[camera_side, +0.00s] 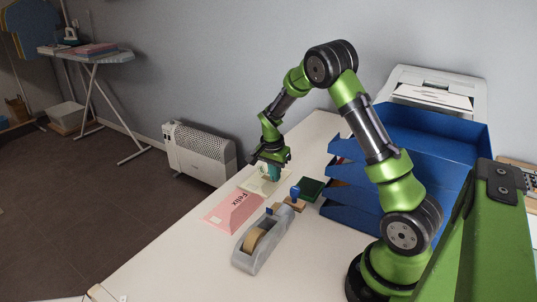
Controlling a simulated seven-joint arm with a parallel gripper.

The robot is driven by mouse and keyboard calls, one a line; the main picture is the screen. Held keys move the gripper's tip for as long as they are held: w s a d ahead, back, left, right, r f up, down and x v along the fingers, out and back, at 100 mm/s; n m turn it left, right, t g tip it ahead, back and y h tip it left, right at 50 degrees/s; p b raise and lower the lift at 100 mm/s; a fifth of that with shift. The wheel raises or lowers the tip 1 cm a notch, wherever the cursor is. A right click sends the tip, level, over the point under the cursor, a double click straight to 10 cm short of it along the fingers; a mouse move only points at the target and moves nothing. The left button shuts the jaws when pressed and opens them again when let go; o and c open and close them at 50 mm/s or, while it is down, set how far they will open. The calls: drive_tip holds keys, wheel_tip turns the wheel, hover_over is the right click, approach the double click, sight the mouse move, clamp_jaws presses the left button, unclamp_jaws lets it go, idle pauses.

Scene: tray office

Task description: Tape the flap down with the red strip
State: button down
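A pink envelope (234,209) marked "Felix" lies on the white table. I cannot make out its flap clearly. My gripper (270,171) points down just beyond the envelope, over a pale yellowish sheet (253,185). A small teal shape (275,174) shows at the fingertips; I cannot tell whether it is held or stands behind them. The finger gap is too small to read. I cannot pick out a red strip. A grey tape dispenser (270,232) with a tan roll (255,240) stands in front of the envelope, to its right.
A blue-handled stamp (295,192) and a dark green pad (312,188) sit right of my gripper. Stacked blue trays (350,195) stand further right, with a white printer (435,88) behind. The near left table (190,262) is clear.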

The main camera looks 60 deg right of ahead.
drive_tip(key=c, duration=1.3)
unclamp_jaws()
drive_tip(key=shift+r, duration=0.1)
wheel_tip(320, 180, up, 16)
drive_tip(key=a, duration=0.3)
drive_tip(key=s+a+r+n+t+y, duration=0.1)
drive_tip(key=s+a+r+n+t, duration=0.1)
drive_tip(key=s+a+n, duration=0.2)
drive_tip(key=s+a+r+n+t+y, duration=0.1)
drive_tip(key=s+a+n, duration=0.4)
drive_tip(key=a, duration=0.5)
drive_tip(key=s+a+r+n+t+y, duration=0.1)
drive_tip(key=s+a+r+n+t, duration=0.3)
drive_tip(key=s+a, duration=0.3)
drive_tip(key=shift+s+n+y, duration=0.4)
drive_tip(key=shift+s, duration=0.05)
